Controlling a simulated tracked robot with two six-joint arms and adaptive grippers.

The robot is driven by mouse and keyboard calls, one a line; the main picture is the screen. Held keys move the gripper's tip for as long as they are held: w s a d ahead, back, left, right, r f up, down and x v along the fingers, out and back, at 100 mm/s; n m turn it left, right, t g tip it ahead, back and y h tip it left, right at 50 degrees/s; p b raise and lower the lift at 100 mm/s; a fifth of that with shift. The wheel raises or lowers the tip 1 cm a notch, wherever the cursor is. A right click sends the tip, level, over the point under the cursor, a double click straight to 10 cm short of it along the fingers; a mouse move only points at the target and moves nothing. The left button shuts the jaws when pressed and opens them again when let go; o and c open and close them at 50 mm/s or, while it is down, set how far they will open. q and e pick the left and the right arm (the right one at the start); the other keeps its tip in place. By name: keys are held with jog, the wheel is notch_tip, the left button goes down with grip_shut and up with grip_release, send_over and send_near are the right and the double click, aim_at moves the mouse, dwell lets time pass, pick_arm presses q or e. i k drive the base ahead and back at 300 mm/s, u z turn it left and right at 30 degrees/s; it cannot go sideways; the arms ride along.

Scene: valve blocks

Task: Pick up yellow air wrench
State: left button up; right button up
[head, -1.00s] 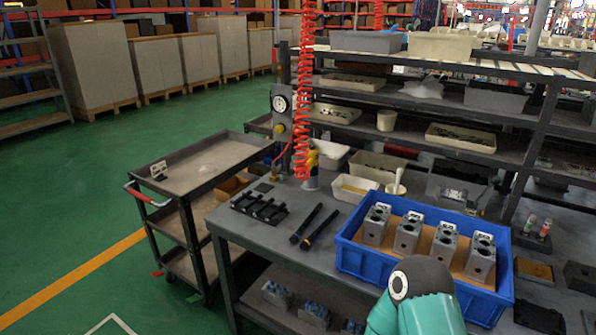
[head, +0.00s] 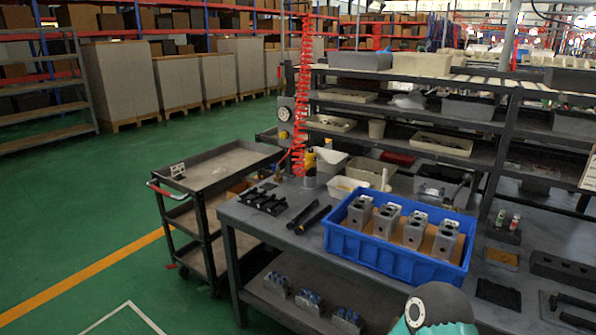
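The yellow air wrench (head: 310,161) is small and partly hidden in the head view. It stands at the back left of the workbench (head: 268,222), by the lower end of a red coiled hose (head: 300,125). Neither of my grippers is in view. Only a teal and dark part of one of my arms shows at the bottom right, well apart from the wrench.
A blue crate (head: 390,258) with several metal valve blocks (head: 412,229) stands on the bench. Two black rods (head: 309,217) and a black rack (head: 263,200) lie left of it. A cart (head: 225,166) stands at the left. Green floor lies open in front.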

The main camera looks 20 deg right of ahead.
aim_at(310, 165)
jog(key=z, duration=0.2)
jog(key=i, duration=0.9)
jog(key=u, duration=0.1)
